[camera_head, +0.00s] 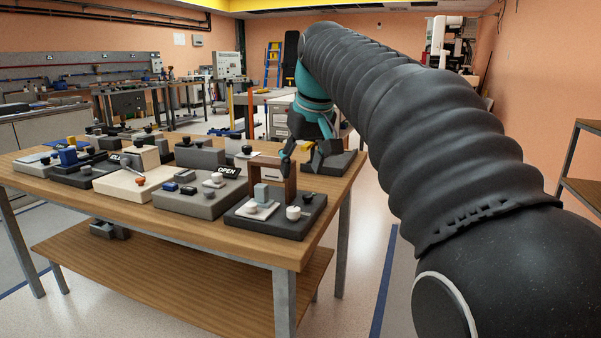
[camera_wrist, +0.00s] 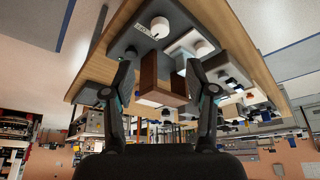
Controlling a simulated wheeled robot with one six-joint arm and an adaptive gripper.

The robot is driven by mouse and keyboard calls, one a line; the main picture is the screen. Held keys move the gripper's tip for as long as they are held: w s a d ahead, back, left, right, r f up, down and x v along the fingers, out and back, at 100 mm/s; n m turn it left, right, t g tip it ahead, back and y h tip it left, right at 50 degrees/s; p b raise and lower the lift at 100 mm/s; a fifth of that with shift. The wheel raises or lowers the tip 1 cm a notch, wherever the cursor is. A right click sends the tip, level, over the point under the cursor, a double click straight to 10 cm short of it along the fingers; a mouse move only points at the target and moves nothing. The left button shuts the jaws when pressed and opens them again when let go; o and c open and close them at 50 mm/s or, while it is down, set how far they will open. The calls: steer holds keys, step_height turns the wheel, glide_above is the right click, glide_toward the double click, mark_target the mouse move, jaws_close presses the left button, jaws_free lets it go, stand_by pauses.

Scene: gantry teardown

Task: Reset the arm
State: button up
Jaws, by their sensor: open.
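A brown arch-shaped gantry (camera_head: 265,167) stands upright on a dark base board (camera_head: 275,222) at the table's near right corner. A grey block (camera_head: 261,193) on a white plate (camera_head: 258,211) and a white knob (camera_head: 293,213) sit in front of it. My gripper (camera_head: 304,157) is open at the gantry's right end and overlaps its right post. In the wrist view, my gripper's fingers (camera_wrist: 158,72) stand apart on either side of the brown gantry (camera_wrist: 149,74). No gap is clearly visible in the head view, so I cannot tell whether they touch it.
Several other boards with knobs and blocks cover the wooden table (camera_head: 180,225), including one with an OPEN sign (camera_head: 226,171). A dark board (camera_head: 335,161) lies behind my gripper. Open floor (camera_head: 365,250) lies right of the table; a shelf (camera_head: 585,165) stands far right.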

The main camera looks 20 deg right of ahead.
steer(key=shift+m, duration=0.6)
steer(key=f, duration=0.3)
steer(key=s+f, duration=0.1)
steer(key=f, duration=0.4)
steer(key=shift+s+d+f, duration=0.2)
steer(key=shift+s+f, duration=0.05)
steer(key=shift+f, duration=0.1)
steer(key=s+f, duration=0.7)
steer(key=s, duration=0.5)
steer(key=s+a+f+t, duration=0.1)
steer(key=s+f, duration=0.7)
steer(key=s, duration=0.4)
steer(key=shift+h, duration=0.3)
